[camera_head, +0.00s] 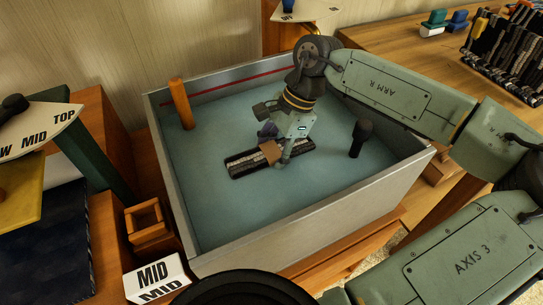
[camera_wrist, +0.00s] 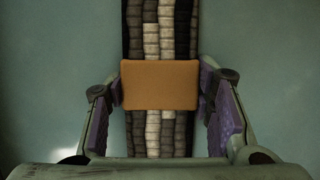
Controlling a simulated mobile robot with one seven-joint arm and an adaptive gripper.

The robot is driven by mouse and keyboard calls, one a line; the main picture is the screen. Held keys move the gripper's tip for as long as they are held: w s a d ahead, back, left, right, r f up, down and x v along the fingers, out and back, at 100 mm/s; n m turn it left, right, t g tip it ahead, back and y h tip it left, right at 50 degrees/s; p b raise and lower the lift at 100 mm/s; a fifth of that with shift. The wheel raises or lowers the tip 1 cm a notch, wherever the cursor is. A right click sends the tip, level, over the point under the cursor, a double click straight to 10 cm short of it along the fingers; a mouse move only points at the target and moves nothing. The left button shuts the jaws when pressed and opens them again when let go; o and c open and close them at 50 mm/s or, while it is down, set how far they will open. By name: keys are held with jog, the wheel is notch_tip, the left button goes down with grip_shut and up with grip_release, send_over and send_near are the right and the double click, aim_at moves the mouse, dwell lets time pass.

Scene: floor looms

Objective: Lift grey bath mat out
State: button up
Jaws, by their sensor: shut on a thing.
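The grey bath mat (camera_head: 244,164) is a narrow strip of black, grey and whitish ribbed rows. It lies inside the grey-walled bin (camera_head: 310,232), low over its blue-green floor; I cannot tell whether it touches. A tan block (camera_wrist: 160,85) sits across the mat's middle and also shows in the head view (camera_head: 271,152). My gripper (camera_head: 276,150) reaches down into the bin and is shut on the tan block, with a purple pad at each side. In the wrist view the mat (camera_wrist: 152,36) runs upright between my fingers, partly covered by the block.
An orange post (camera_head: 181,104) stands in the bin's back left corner and a dark peg (camera_head: 360,137) on its right side. The bin walls surround my gripper. A small wooden box (camera_head: 145,224) and a white MID sign (camera_head: 157,278) are outside at left. Bin floor is otherwise clear.

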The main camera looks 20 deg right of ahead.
aim_at(272, 151)
jog(key=shift+r, duration=0.1)
notch_tip(272, 151, up, 15)
jog(key=p, duration=0.8)
dwell(0.4)
